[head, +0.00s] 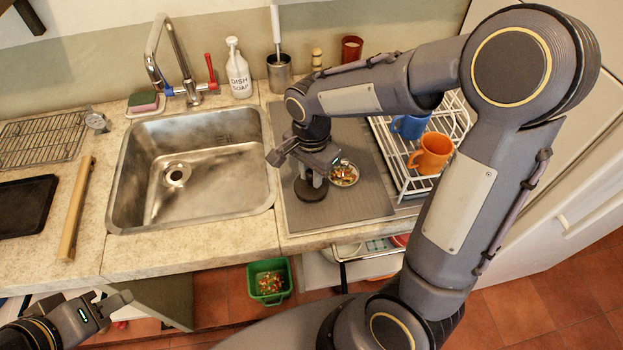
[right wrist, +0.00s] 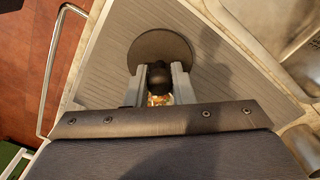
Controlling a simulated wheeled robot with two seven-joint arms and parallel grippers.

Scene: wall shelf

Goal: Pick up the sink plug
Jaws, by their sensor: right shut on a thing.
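The sink plug (head: 312,190) is a dark round disc with a black knob on top. It is over the grey ribbed drain mat (head: 365,205), right of the sink (head: 190,170). My right gripper (head: 314,176) reaches down from above and is shut on the plug's knob. In the right wrist view, the fingers (right wrist: 157,82) hold both sides of the knob, with the plug's disc (right wrist: 160,42) beyond them. I cannot tell whether the disc touches the mat. My left gripper (head: 118,299) is at the lower left, below the counter's front edge, empty with its fingers apart.
A strainer of food scraps (head: 344,174) lies close right of the plug. A white dish rack (head: 395,165) with an orange mug (head: 432,153) and a blue mug (head: 410,126) stands further right. Dish soap (head: 237,70) and a metal utensil cup (head: 279,72) stand behind.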

